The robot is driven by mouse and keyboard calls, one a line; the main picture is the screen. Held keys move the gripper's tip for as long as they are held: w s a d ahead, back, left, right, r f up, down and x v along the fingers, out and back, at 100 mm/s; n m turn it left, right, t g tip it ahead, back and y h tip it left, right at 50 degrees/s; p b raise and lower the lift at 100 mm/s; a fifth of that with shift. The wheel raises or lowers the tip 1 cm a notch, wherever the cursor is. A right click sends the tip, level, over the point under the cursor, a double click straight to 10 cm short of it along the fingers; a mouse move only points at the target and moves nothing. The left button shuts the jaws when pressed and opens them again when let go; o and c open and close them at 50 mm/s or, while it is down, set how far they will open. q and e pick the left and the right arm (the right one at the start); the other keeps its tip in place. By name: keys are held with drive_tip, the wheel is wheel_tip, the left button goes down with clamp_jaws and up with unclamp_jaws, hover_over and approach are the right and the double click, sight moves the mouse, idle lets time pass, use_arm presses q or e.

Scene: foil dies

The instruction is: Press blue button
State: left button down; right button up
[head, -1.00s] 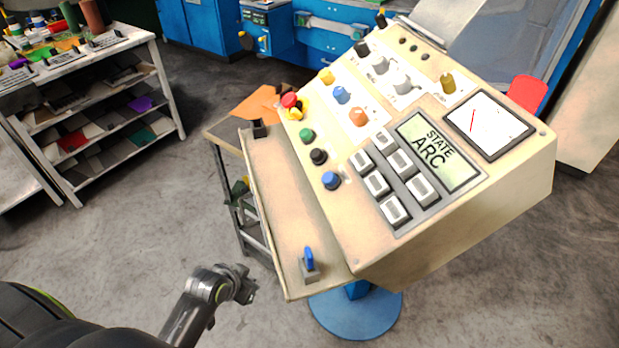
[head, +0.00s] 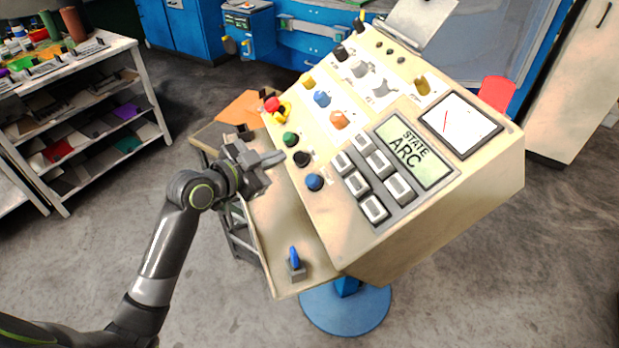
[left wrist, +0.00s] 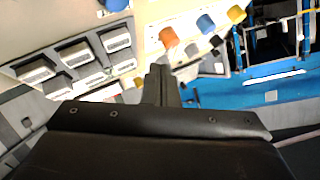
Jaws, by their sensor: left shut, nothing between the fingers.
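The blue button (head: 314,182) is a round domed button at the lower end of a row with a black button (head: 302,158) and a green button (head: 290,139) on the beige console (head: 440,225). In the left wrist view, a blue part at the top edge looks like this button (left wrist: 116,5), mostly cut off. My left gripper (head: 278,158) is shut and empty. In the head view its tip shows just left of the black button, up and left of the blue one. I cannot tell whether it touches the panel. My right gripper is out of view.
A blue knob (head: 322,98), an orange knob (head: 339,119) and a red emergency button (head: 271,104) are also on the console. White keys (head: 374,208) lie right of the blue button. A blue-handled lever (head: 294,258) stands on the front ledge. Shelves (head: 150,95) are at left.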

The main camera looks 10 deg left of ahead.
sight(312, 181)
use_arm(q)
drive_tip(key=shift+r, duration=0.15)
drive_tip(key=w+d+f+b, duration=0.3)
drive_tip(key=d+f+b, duration=0.1)
drive_tip(key=f+b, duration=0.2)
drive_tip(key=shift+f, duration=0.65)
drive_tip(key=shift+d, duration=0.1)
idle(1.3)
drive_tip(key=shift+f+b, duration=0.1)
drive_tip(key=shift+b, duration=0.25)
drive_tip(key=shift+w+d+f, duration=0.1)
drive_tip(key=shift+d+f, duration=0.15)
